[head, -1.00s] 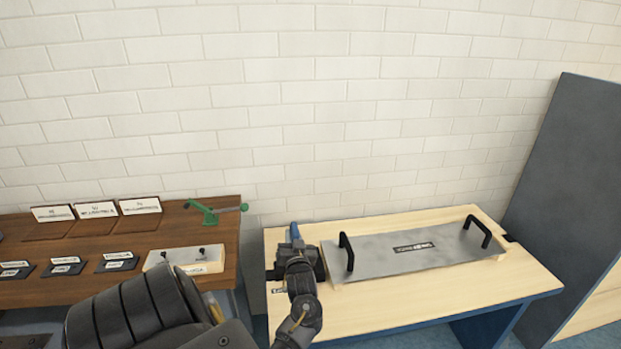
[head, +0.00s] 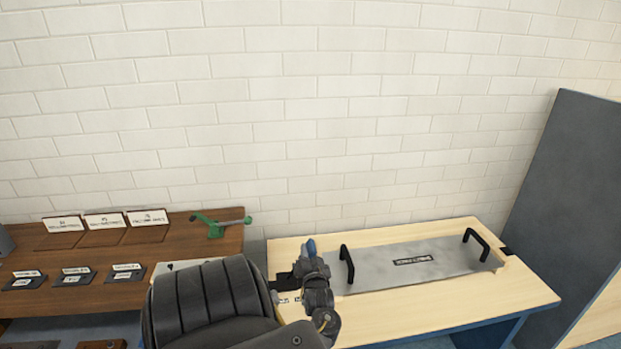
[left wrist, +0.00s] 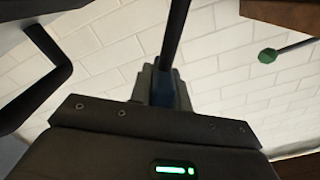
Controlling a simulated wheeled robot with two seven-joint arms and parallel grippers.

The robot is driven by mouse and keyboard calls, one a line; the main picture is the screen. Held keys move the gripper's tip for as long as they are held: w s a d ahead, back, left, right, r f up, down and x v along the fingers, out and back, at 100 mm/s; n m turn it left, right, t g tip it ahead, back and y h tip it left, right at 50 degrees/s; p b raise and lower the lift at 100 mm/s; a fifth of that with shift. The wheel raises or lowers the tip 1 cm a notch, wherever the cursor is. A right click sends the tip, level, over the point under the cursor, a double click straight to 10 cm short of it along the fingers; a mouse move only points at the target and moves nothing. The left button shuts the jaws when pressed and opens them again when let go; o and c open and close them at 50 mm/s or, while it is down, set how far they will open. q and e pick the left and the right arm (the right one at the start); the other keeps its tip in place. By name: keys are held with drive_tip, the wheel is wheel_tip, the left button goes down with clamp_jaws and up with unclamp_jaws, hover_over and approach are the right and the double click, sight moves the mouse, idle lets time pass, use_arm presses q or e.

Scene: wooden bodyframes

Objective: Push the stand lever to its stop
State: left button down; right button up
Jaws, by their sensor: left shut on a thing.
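The stand lever shows as a blue grip (head: 311,247) sticking up at the left end of the pale wooden table in the head view. My left gripper (head: 312,268) is shut on the lever, just left of the steel plate's near handle. In the left wrist view, a dark rod (left wrist: 175,35) runs down to my left gripper (left wrist: 163,88), with some blue between the fingers. The lever's lower part and pivot are hidden behind my gripper and arm. A black base (head: 285,281) shows partly beside the gripper. My right gripper is not in view.
A steel plate (head: 420,265) with two black handles lies right of the gripper, close to it. A brown table (head: 190,245) on the left holds a green lever tool (head: 215,225) and labelled cards. A dark panel (head: 560,190) stands at the right. White brick wall behind.

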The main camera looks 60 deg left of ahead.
use_arm(q)
drive_tip(key=shift+w+d+f, duration=0.1)
drive_tip(key=shift+d+f, duration=0.05)
drive_tip(key=shift+f, duration=0.05)
drive_tip(key=c, duration=1.8)
unclamp_jaws()
drive_tip(key=o, duration=0.5)
drive_tip(key=shift+w, duration=0.2)
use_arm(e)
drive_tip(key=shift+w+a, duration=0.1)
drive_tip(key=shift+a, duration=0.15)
use_arm(q)
drive_tip(key=shift+s, duration=0.15)
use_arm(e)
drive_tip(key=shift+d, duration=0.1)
use_arm(q)
drive_tip(key=shift+d, duration=0.15)
drive_tip(key=v, duration=1)
drive_tip(key=shift+d+r, duration=0.1)
drive_tip(key=shift+d, duration=0.1)
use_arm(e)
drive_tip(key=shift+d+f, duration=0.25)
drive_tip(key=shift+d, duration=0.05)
